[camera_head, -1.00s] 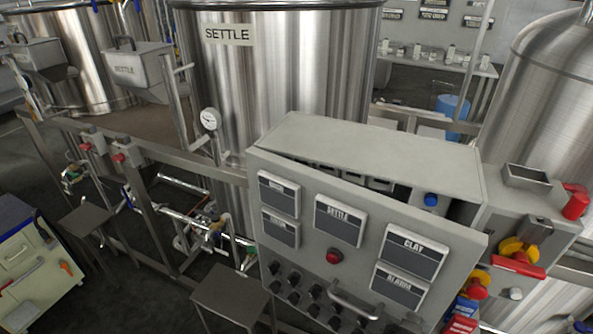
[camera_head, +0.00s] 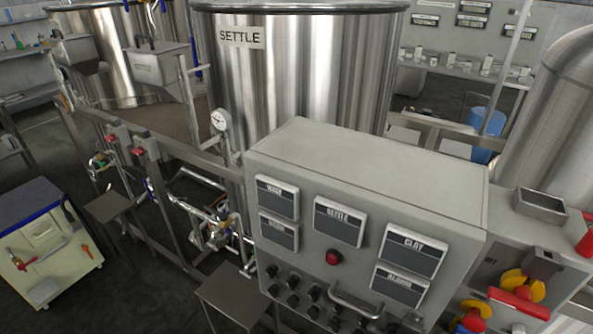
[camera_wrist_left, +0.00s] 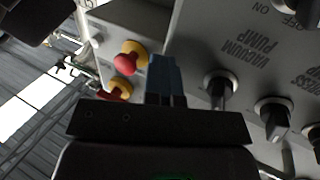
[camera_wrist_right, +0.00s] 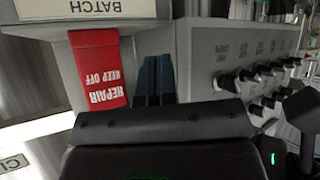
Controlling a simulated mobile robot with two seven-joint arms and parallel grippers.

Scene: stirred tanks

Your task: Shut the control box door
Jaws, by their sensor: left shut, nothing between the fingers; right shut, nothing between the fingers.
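The grey control box (camera_head: 370,165) stands in the middle of the head view. Its door (camera_head: 312,250), with display plates, a red button, knobs and a bar handle (camera_head: 355,303), lies against the box front; no gap shows along its top edge. My left gripper (camera_wrist_left: 166,72) is shut and empty in the left wrist view, beside the panel of knobs labelled VACUUM PUMP (camera_wrist_left: 250,50). My right gripper (camera_wrist_right: 155,72) is shut and empty in the right wrist view, beside a face with several knobs (camera_wrist_right: 245,75). I cannot tell whether either touches. Neither shows in the head view.
A red REPAIR KEEP OFF tag (camera_wrist_right: 100,72) hangs close to the right gripper. Red and yellow switches (camera_head: 520,290) and a small open tray (camera_head: 540,205) are right of the box. The SETTLE tank (camera_head: 300,75) stands behind. A cart (camera_head: 45,240) is at left.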

